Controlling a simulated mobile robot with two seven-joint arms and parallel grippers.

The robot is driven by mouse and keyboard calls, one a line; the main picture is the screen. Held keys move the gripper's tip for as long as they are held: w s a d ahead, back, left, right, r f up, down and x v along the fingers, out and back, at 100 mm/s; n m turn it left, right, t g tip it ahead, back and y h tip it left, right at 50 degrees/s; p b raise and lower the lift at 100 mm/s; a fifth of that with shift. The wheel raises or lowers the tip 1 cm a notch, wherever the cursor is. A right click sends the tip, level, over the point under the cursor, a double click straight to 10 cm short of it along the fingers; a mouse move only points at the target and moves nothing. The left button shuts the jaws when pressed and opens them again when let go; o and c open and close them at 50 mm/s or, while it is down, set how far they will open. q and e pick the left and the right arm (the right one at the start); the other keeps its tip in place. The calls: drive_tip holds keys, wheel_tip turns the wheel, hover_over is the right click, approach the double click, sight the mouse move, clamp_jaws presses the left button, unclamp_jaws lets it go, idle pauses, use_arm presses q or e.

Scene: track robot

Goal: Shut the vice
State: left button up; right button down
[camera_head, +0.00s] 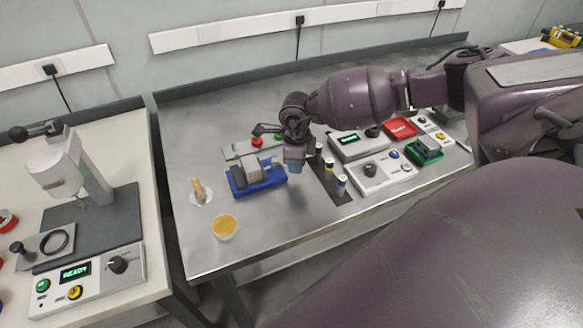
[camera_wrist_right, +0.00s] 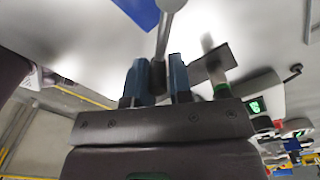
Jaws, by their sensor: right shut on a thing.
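The vice (camera_head: 258,187) has a blue base and grey jaws and stands on the metal bench, left of my right gripper. My right gripper (camera_head: 295,168) points down at the vice's right end. In the right wrist view its blue fingers (camera_wrist_right: 158,80) are shut on the dark end of the vice handle (camera_wrist_right: 163,38), a grey rod that runs up to a round hub. A blue corner of the vice (camera_wrist_right: 134,10) shows there too. The gap between the jaws is too small to judge. My left gripper is not in view.
A dark strip with several small bottles (camera_head: 341,186) stands just right of the gripper. A yellow-filled cup (camera_head: 224,227) and a brush-like item (camera_head: 199,190) stand to the left. Control boxes (camera_head: 378,174) fill the bench's right. The front middle is clear.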

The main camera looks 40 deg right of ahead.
drive_tip(key=n, duration=0.1)
drive_tip(key=w+d+n+b, duration=0.1)
drive_tip(key=n, duration=0.1)
drive_tip(key=d+n+b, duration=0.1)
drive_tip(key=n, duration=0.1)
drive_tip(key=shift+w+f, duration=0.2)
drive_tip(key=shift+w, duration=0.15)
drive_tip(key=shift+w+d+n+b, duration=0.2)
drive_tip(key=shift+w+n+b, duration=0.3)
drive_tip(key=shift+n, duration=0.5)
use_arm(q)
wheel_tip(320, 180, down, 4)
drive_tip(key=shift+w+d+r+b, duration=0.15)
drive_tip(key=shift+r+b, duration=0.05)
drive_tip(key=shift+b, duration=0.1)
use_arm(e)
drive_tip(key=shift+w+d+r+n, duration=0.1)
drive_tip(key=shift+n, duration=0.3)
drive_tip(key=c, duration=1.1)
unclamp_jaws()
drive_tip(key=shift+r, duration=0.1)
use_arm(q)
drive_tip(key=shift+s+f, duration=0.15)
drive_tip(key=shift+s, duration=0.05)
use_arm(e)
drive_tip(key=shift+d, duration=0.1)
